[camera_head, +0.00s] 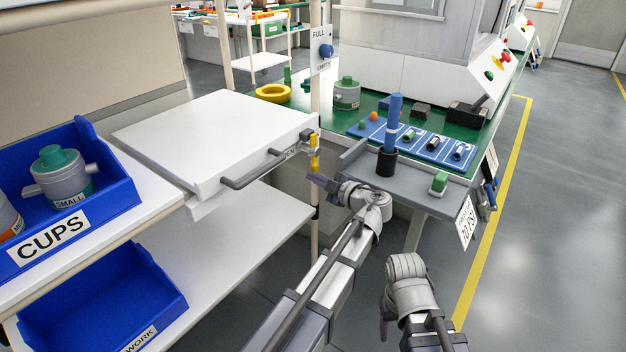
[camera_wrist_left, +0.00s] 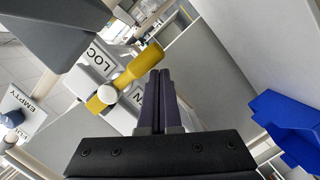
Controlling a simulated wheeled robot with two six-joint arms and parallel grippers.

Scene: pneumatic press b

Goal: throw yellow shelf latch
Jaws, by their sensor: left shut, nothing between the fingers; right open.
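The yellow shelf latch (camera_head: 314,152) is on the post at the right front corner of the white shelf drawer (camera_head: 215,140). In the left wrist view the yellow latch lever (camera_wrist_left: 138,66) slants from a white round knob (camera_wrist_left: 106,95) across a label plate with partly hidden lettering, "LOC" above and "N" below. My left gripper (camera_head: 318,180) is just below the latch in the head view. In the wrist view its dark fingers (camera_wrist_left: 157,100) are shut and empty, close beside the lever; contact cannot be told. My right gripper (camera_head: 384,318) is low at the front, open, its fingers hardly visible.
A dark handle (camera_head: 250,172) runs along the drawer front. A grey bench (camera_head: 425,192) with a blue cylinder (camera_head: 393,120) stands to the right. Blue bins (camera_head: 95,230) sit on the left shelves. A post with a FULL/EMPTY sign (camera_head: 321,50) rises behind the latch. The floor at right is clear.

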